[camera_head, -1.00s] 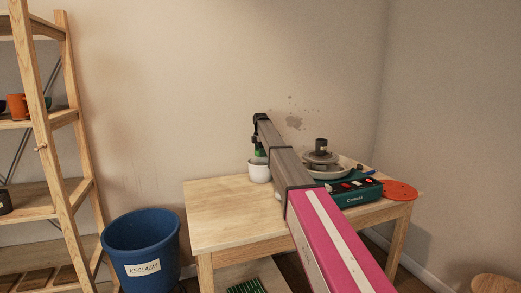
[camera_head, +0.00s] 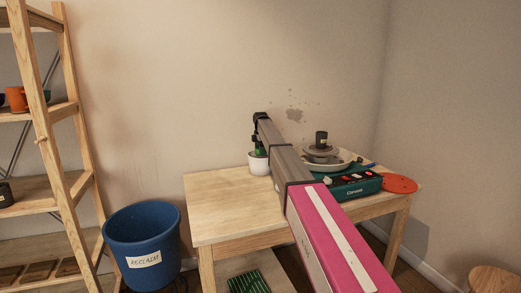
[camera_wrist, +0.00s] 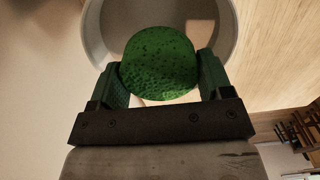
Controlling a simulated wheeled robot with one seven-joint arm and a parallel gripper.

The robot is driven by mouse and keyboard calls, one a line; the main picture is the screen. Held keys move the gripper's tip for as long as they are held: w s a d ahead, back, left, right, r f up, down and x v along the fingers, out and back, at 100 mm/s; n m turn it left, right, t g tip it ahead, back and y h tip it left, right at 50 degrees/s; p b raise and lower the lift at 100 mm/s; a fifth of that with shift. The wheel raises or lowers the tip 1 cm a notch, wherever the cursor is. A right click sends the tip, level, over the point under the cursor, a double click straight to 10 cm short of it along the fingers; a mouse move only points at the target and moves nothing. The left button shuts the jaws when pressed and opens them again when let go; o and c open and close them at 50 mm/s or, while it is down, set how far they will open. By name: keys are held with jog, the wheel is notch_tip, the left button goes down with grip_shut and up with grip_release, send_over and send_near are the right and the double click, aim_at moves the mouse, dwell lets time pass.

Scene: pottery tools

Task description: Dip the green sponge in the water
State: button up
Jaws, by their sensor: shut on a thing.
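My gripper (camera_wrist: 160,78) is shut on the round, pitted green sponge (camera_wrist: 160,52), one finger on each side of it. In the head view the sponge (camera_head: 259,150) shows as a small green patch under the gripper (camera_head: 257,142), at the mouth of a white cup (camera_head: 259,166). The cup stands on the wooden table (camera_head: 225,205). In the wrist view the cup's pale rim (camera_wrist: 229,30) surrounds much of the sponge. The sponge hides most of the cup's inside, and I cannot make out the water or whether the sponge touches it.
A pottery wheel (camera_head: 322,155) with a dark pot and a green control box (camera_head: 350,186) stands right of my arm. An orange disc (camera_head: 399,183) lies at the table's right. A blue bucket (camera_head: 143,235) and wooden shelves (camera_head: 62,120) stand left. The table's left front is clear.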

jog(key=shift+f, duration=2.95)
jog(key=shift+r, duration=0.15)
jog(key=shift+r, duration=5.4)
jog(key=s+d+f+m, duration=0.1)
jog(key=s+d+f, duration=0.15)
jog(key=s, duration=1.75)
jog(key=s+d+f, duration=0.1)
jog(key=s+f, duration=0.2)
jog(key=s, duration=1.8)
jog(key=w+d+f, duration=0.2)
jog(key=d, duration=0.1)
jog(key=w+d+f, duration=0.2)
jog(key=d, duration=0.1)
jog(key=w+d+f, duration=0.2)
jog(key=d, duration=0.2)
jog(key=shift+d+f, duration=0.1)
jog(key=shift+f, duration=2.2)
